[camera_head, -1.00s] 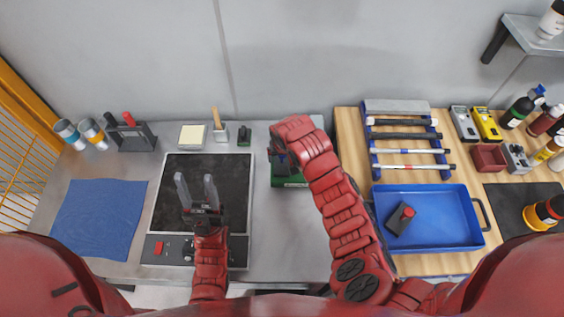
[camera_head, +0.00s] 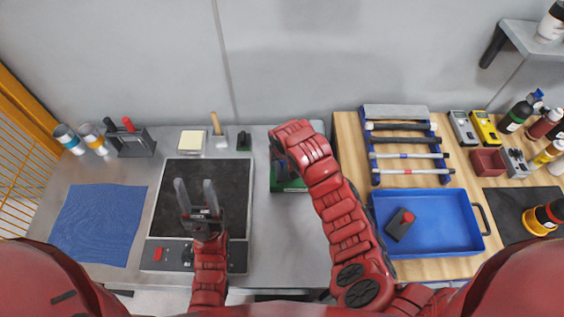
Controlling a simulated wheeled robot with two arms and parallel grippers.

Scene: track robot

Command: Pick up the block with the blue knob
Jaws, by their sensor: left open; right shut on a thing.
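My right gripper (camera_head: 283,168) is at the green fixture (camera_head: 290,186) on the grey bench. My red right arm covers most of it. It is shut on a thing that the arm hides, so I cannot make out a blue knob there. My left gripper (camera_head: 196,197) is open and empty, its two fingers pointing up over the dark panel. A dark block with a red knob (camera_head: 401,224) lies in the blue tray on the right. No blue knob shows clearly anywhere.
The blue tray (camera_head: 464,241) and a rack of tools (camera_head: 410,155) are on the wooden top to the right. A dark panel (camera_head: 172,206) and a blue cloth (camera_head: 98,222) lie to the left.

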